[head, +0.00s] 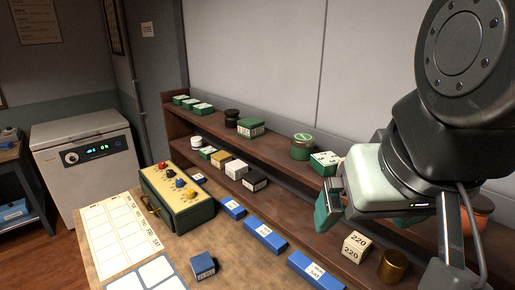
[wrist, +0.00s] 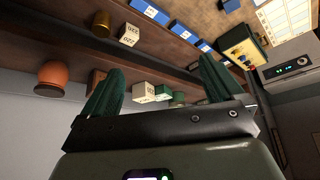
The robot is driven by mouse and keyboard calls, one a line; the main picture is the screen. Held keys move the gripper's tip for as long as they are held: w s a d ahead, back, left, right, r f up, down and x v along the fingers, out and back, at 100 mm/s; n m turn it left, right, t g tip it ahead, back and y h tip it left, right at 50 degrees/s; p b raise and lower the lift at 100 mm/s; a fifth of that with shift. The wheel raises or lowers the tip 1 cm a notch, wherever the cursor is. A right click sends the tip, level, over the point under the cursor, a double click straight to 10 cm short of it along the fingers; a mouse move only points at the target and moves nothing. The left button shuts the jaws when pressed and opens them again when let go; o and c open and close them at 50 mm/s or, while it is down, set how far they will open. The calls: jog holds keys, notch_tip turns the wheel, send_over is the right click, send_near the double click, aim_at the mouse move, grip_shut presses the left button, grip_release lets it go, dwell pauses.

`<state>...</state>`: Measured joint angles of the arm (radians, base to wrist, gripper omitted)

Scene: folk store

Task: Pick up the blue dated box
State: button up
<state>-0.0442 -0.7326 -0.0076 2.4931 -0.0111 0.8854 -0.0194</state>
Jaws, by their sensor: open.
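A small blue box (head: 203,265) with a pale marking on its side sits on the table near the front, beside the printed sheets; a blue box in the wrist view (wrist: 231,5) at the top edge may be the same. Several longer blue boxes with white labels, such as one (head: 266,235) in the middle, lie in a row along the table's right edge. Their lettering is too small to read as dates. My gripper (head: 328,205) is at the right, over the shelves and away from the small blue box. Its green fingers are apart and empty in the wrist view (wrist: 158,85).
A green case (head: 182,205) with coloured knobs stands behind the small blue box. A calendar sheet (head: 118,235) lies to its left. The wooden shelves (head: 285,180) hold small boxes and tins. A white "220" box (head: 354,246) and a brass tin (head: 393,266) stand below my gripper.

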jog(key=w+a+f+n+y, duration=0.1)
jog(key=w+a+f+n, duration=0.3)
jog(key=w, duration=0.3)
jog(key=w+a+f+n+y, duration=0.1)
jog(key=w+a+f+n, duration=0.25)
jog(key=w, duration=0.35)
jog(key=n+t+y, duration=0.5)
jog(key=n+t, duration=0.1)
jog(key=n, duration=2.8)
send_near(201, 260)
jog(key=shift+w+a+f, duration=0.15)
jog(key=shift+w+f, duration=0.1)
jog(key=shift+f, duration=0.05)
jog(key=shift+a+f, duration=0.1)
jog(key=shift+a, duration=0.05)
jog(key=shift+n, duration=0.25)
jog(key=x, duration=0.4)
jog(key=shift+w+a+f, duration=0.15)
jog(key=shift+w+a, duration=0.05)
jog(key=shift+a, duration=0.05)
jog(key=shift+d+x, duration=0.2)
jog(key=shift+x, duration=2.75)
jog(key=shift+w+d, duration=0.1)
jog(key=c, duration=1.1)
